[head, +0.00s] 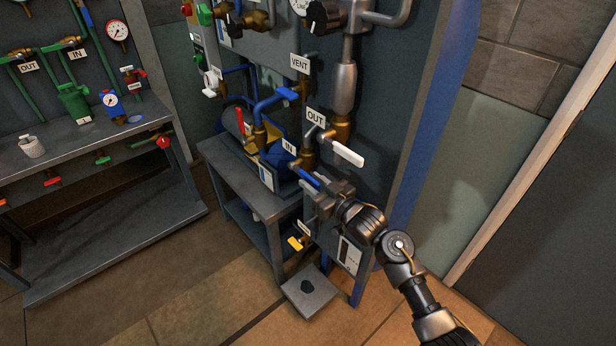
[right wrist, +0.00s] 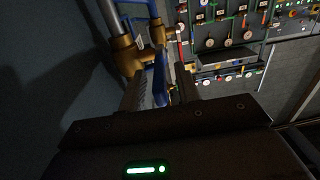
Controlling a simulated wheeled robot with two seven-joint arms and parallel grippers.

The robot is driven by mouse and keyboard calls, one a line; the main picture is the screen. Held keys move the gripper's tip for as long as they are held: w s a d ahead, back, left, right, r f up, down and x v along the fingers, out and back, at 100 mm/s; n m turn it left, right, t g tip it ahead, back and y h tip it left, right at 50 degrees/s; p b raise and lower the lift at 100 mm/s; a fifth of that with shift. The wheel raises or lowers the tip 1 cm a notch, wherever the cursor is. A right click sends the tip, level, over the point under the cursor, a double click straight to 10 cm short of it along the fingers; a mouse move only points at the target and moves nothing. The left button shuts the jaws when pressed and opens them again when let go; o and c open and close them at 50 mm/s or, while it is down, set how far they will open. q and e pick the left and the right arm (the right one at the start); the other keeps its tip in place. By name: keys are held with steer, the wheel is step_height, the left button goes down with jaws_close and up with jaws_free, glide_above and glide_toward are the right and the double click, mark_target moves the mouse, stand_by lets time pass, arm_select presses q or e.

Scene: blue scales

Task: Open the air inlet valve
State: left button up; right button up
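The valve by the IN tag (head: 289,147) has a blue lever handle (head: 309,177) on brass piping, at the lower middle of the blue-edged panel. My right gripper (head: 324,190) is right at this handle, coming from the lower right. In the right wrist view the blue handle (right wrist: 160,86) lies between the two fingers of my right gripper (right wrist: 161,93). The fingers look apart, with some gap beside the handle; contact is not clear. Brass fittings (right wrist: 124,54) show just beyond. My left gripper is not in view.
A white lever (head: 347,154) by the OUT tag (head: 315,117) sits just above my right gripper. A yellow-handled valve (head: 295,243) is below. A grey bench (head: 240,181) stands left of the panel. Open floor lies in front. A second valve rack (head: 90,170) stands at the left.

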mark_target(304, 176)
steer(key=shift+x, duration=1.3)
steer(key=shift+c, duration=0.4)
jaws_close()
